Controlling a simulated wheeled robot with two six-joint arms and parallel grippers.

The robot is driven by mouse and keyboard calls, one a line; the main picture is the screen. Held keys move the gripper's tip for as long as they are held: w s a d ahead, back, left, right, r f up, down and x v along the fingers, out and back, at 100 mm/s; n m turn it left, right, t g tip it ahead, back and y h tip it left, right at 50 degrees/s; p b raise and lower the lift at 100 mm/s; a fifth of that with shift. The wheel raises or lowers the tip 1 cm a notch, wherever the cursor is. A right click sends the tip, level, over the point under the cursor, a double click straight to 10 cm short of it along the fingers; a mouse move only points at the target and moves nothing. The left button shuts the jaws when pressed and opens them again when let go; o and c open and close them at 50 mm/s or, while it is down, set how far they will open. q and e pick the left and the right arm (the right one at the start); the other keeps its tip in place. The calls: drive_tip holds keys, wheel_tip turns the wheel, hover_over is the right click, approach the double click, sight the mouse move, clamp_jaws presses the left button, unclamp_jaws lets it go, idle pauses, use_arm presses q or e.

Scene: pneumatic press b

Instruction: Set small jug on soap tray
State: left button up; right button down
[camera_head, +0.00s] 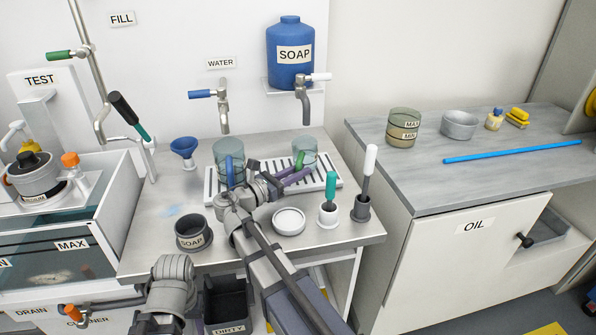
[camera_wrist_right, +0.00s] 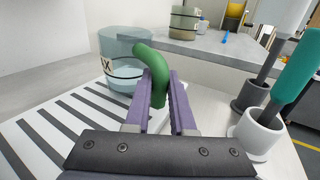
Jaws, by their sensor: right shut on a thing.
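The small clear jug (camera_head: 305,148) has a green handle (camera_wrist_right: 155,72). It stands upright at the right part of the slatted tray (camera_head: 335,181), below the soap tap. I cannot tell whether its base touches the slats. My right gripper (camera_head: 297,173) is shut on the green handle, with a purple finger on each side of it in the right wrist view. The jug's body (camera_wrist_right: 122,58) shows beyond the fingers, partly hidden by the handle. My left gripper is not in view; only part of my left arm shows at the bottom.
A larger clear jug (camera_head: 229,155) with a blue handle stands at the tray's left. The soap tap (camera_head: 304,108) hangs above. A white dish (camera_head: 289,221), a dark soap pot (camera_head: 192,233) and two brush holders (camera_head: 328,217) (camera_head: 361,209) stand in front. A blue funnel (camera_head: 184,147) is left.

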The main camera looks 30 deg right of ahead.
use_arm(q)
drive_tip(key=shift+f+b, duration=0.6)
drive_tip(key=shift+b, duration=0.05)
use_arm(e)
drive_tip(key=shift+f, duration=0.65)
drive_tip(key=c, duration=0.7)
unclamp_jaws()
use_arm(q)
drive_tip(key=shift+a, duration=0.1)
use_arm(e)
drive_tip(key=shift+a, duration=0.1)
